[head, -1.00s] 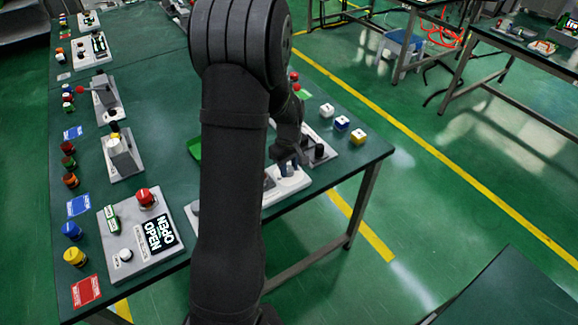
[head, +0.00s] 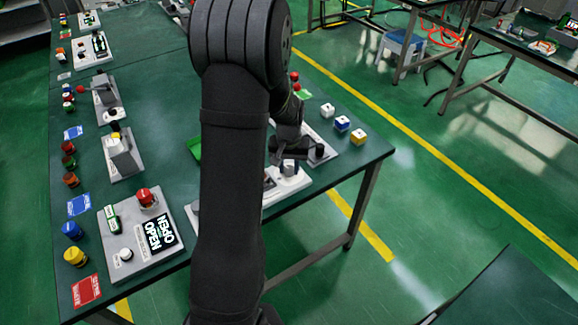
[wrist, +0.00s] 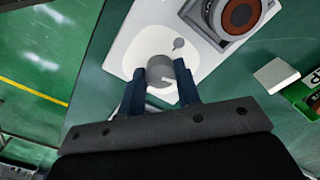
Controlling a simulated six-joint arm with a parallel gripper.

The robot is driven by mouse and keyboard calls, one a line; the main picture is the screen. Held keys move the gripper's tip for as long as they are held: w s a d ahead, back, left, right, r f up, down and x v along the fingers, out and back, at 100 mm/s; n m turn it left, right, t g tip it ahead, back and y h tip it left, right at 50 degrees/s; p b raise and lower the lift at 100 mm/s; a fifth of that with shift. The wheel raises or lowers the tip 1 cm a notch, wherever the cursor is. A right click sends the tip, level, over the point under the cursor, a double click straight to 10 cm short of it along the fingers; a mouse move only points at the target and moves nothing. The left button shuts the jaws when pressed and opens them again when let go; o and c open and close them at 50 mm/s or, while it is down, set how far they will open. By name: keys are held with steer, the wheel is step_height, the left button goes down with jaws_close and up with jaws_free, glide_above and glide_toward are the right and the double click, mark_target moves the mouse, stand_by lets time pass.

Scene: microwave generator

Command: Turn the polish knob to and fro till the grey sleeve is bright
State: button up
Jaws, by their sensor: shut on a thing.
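A grey round knob (wrist: 160,70) with a pale pointer line stands on a white plate (wrist: 121,50) in the wrist view. My gripper (wrist: 162,74) is shut on it, with one blue finger on each side. In the head view my gripper (head: 289,162) is at the white plate (head: 298,183) near the table's right edge, partly behind my arm. A small grey round piece (wrist: 179,44) with a thin stem lies on the plate just beyond the knob. I cannot tell whether this is the grey sleeve, or how bright it is.
White, blue and yellow cubes (head: 342,124) stand to the right. A panel with a red button (head: 147,197) is at the left front. My arm hides the table's middle.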

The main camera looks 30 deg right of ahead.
mark_target(289, 169)
steer(key=shift+m, duration=1.5)
steer(key=o, duration=1)
steer(key=shift+c, duration=0.2)
steer(key=shift+r, duration=0.15)
step_height(289, 169, up, 17)
steer(key=shift+r, duration=0.1)
